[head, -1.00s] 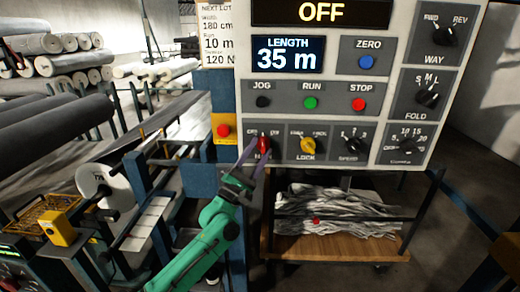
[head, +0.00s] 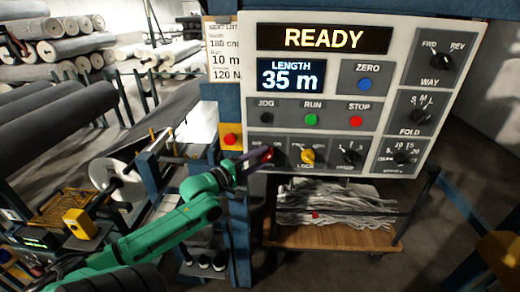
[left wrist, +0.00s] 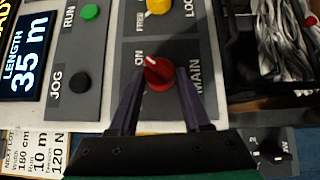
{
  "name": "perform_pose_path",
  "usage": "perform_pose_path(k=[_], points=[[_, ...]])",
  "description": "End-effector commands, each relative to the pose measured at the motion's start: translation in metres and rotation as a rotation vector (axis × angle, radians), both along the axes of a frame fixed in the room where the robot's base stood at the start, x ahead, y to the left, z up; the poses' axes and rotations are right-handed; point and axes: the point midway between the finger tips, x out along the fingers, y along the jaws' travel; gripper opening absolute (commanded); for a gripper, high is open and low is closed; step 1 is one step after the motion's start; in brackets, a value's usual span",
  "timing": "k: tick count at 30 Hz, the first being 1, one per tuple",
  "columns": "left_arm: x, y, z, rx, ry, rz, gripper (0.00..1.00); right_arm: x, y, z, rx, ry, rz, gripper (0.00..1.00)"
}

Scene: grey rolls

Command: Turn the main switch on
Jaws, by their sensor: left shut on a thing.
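The main switch is a red knob (head: 269,155) at the lower left of the grey control panel (head: 378,117). The top display (head: 324,38) reads READY. My right gripper is out of view.
Close to the main switch is the yellow LOCK knob (head: 308,156), with the black SPEED knob (head: 349,156) beyond it. JOG, RUN (head: 311,120) and STOP (head: 356,121) buttons sit above. A red button on a yellow box (head: 231,139) is just left of the panel.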

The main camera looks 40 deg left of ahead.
Motion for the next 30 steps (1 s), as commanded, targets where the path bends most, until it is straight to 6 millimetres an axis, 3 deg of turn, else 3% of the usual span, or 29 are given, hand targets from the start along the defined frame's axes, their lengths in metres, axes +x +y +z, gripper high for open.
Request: perform_pose_path(k=[6,20,21,22,23,30], points=[[-0.0003,-0.0006,0.0000,0.041,0.038,-0.001,0.00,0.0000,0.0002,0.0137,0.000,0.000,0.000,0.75],[-0.0002,-0.0009,-0.0023,0.051,0.046,-0.001,0.00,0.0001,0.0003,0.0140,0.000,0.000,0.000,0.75],[-0.0002,-0.0009,-0.0023,0.051,0.045,-0.001,0.63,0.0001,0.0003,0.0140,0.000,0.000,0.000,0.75],[-0.0002,-0.0008,-0.0022,0.051,0.045,-0.001,0.75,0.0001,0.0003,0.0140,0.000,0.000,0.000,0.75],[-0.0002,-0.0007,-0.0020,0.050,0.044,-0.001,0.78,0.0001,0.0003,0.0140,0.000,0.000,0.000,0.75],[0.0000,-0.0003,-0.0003,0.050,0.041,0.000,0.78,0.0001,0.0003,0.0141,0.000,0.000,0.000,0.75]])
